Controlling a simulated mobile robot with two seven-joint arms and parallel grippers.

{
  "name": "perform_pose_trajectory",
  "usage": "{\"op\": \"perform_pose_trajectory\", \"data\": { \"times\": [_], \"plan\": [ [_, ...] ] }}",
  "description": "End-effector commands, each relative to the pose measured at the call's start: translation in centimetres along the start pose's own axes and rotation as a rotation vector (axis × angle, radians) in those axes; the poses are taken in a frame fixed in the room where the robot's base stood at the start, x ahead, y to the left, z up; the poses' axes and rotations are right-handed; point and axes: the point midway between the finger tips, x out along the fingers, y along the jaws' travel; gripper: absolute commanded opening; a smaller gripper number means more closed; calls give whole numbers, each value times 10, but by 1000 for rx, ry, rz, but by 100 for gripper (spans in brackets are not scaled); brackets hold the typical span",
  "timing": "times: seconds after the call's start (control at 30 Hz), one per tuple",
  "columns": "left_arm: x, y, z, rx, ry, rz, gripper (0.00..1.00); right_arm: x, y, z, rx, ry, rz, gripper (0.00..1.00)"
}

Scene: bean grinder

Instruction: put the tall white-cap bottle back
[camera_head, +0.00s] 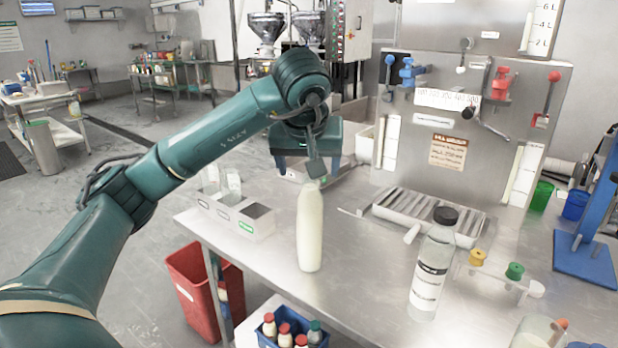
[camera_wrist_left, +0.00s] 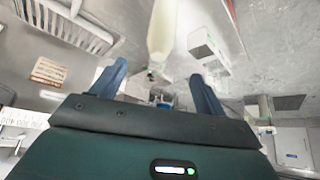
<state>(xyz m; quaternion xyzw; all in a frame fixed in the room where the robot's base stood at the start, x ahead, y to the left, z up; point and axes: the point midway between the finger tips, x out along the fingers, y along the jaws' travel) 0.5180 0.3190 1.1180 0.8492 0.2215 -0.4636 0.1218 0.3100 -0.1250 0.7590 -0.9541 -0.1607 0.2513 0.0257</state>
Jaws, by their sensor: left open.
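A tall, slim, milky-white bottle (camera_head: 310,230) stands upright on the steel table (camera_head: 365,285). Its top end is partly covered by my left wrist parts in the head view, so its cap colour is unclear. In the left wrist view the bottle (camera_wrist_left: 162,28) shows at the top, its narrow end pointing down between the fingers. My left gripper (camera_head: 307,169) is just behind and above the bottle's top, and it is open and empty. Its two fingers show spread in the left wrist view (camera_wrist_left: 158,88). My right gripper is not in view.
A clear bottle with a black cap (camera_head: 433,265) stands to the right. A slotted drip tray (camera_head: 430,213) lies before the steel machine (camera_head: 465,120). A white divided box (camera_head: 235,216) is at the left edge. A blue crate of bottles (camera_head: 268,342) sits below the front edge.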

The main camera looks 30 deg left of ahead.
Motion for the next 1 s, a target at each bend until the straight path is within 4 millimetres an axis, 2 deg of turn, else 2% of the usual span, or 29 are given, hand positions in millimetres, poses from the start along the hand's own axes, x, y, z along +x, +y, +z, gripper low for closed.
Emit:
{"op": "perform_pose_trajectory", "data": {
  "times": [0.13,0.37,0.47,0.57,0.63,0.7,0.77,0.8,0.83,0.9,1.0],
  "plan": [
    [-9,0,0,0,1,0,74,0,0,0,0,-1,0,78],
    [-8,1,1,0,-3,3,74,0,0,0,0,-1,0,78],
    [2,16,16,1,-48,52,74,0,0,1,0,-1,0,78],
    [21,54,58,-23,-187,188,74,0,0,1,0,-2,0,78],
    [32,91,108,-77,-362,326,74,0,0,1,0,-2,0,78],
    [30,129,165,-179,-602,468,74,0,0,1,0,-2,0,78],
    [17,156,210,-298,-833,565,74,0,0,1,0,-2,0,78],
    [5,170,234,-391,-996,613,74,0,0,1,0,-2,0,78],
    [-6,178,250,-466,-1121,639,74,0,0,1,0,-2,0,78],
    [-33,194,277,-662,-1424,667,74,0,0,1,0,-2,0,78],
    [-65,206,289,-983,-1868,620,74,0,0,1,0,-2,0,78]
  ]
}}
